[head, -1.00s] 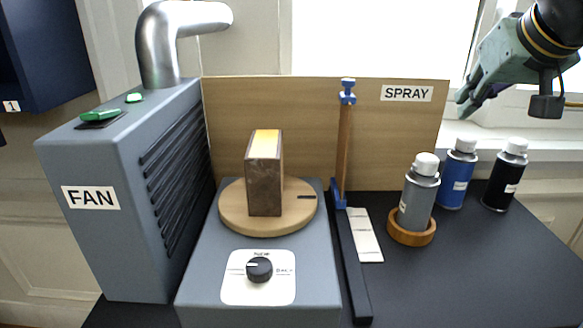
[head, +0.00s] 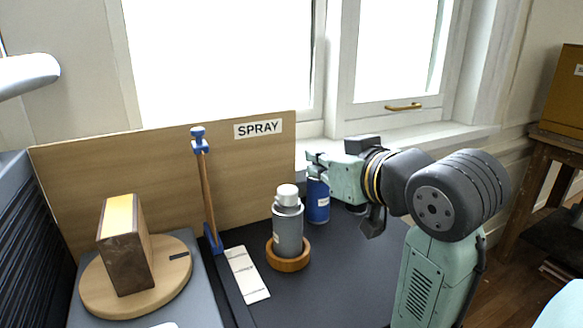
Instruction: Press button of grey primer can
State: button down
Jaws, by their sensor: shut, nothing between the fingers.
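The grey primer can (head: 288,230) stands upright in a round wooden ring holder (head: 288,261) on the black table top. Its white cap with the button (head: 287,194) faces up and is uncovered. My gripper (head: 313,163) is shut and empty, to the right of the can's cap and a little higher in the picture, pointing left. It appears apart from the can. It is in front of the blue can (head: 318,203), whose top it hides. The black can is almost wholly hidden behind my gripper and wrist.
A wooden board (head: 150,170) with a SPRAY label stands behind. Left of the can are a white strip (head: 247,274), a post with blue clamps (head: 206,190) and a turntable (head: 172,285) bearing a brown block (head: 125,246). A window sill runs behind my arm.

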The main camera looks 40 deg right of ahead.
jog(key=shift+s+f, duration=0.2)
jog(key=shift+s, duration=0.1)
jog(key=p, duration=0.3)
send_over(288, 193)
jog(key=d, duration=0.1)
notch_tip(288, 193, down, 2)
jog(key=f, duration=0.2)
jog(key=shift+s+d+f+p, duration=0.15)
jog(key=shift+s+f+p, duration=0.15)
jog(key=shift+p, duration=0.1)
jog(key=shift+f, duration=0.9)
